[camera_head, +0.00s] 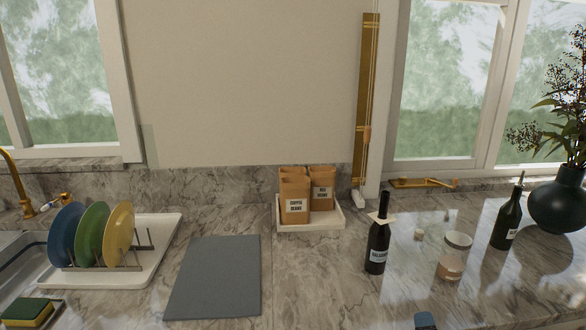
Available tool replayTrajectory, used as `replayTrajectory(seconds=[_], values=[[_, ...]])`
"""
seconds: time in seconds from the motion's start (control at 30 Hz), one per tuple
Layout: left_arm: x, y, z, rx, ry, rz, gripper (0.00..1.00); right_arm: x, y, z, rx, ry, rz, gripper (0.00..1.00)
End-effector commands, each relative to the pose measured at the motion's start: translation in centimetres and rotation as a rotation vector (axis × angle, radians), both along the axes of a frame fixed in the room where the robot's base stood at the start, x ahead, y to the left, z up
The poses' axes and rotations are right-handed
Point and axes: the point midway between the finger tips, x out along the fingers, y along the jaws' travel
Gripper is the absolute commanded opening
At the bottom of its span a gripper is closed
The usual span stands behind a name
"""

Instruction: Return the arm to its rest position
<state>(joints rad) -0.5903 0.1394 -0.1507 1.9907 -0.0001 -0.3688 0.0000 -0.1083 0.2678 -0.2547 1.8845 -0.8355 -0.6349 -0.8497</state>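Neither of my grippers shows in the head view, and no part of my arms is clearly seen. A small dark object with a blue top (425,320) is cut off by the bottom edge, right of the middle; I cannot tell what it is. No rattan basket is in view.
A marble counter (310,275) holds a dish rack (150,265) with plates, a grey board (215,278), a white tray (328,223) of paper bags, two dark bottles (378,240) (507,222), small jars (450,268) and a black vase (560,205). A sponge (27,311) lies front left.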

Motion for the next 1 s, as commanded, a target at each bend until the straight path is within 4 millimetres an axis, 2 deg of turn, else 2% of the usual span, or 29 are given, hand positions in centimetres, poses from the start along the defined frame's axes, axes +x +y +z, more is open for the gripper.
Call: replayTrajectory(seconds=[0.27, 0.4, 0.5, 0.6, 0.8, 0.9, 1.0], values=[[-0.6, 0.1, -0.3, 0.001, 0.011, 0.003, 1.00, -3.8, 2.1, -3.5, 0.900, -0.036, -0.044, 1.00], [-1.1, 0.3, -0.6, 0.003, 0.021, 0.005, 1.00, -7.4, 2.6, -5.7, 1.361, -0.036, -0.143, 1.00], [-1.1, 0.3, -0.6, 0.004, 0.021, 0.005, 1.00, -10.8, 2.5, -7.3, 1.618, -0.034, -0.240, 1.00], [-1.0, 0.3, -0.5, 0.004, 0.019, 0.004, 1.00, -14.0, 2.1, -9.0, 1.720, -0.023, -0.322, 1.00], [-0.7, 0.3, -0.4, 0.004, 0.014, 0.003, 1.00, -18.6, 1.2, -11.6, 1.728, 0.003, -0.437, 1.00], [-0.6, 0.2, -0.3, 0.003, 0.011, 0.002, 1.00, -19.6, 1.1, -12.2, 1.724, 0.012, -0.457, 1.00], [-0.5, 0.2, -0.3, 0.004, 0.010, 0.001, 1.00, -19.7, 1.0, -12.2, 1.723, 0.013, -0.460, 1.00]])
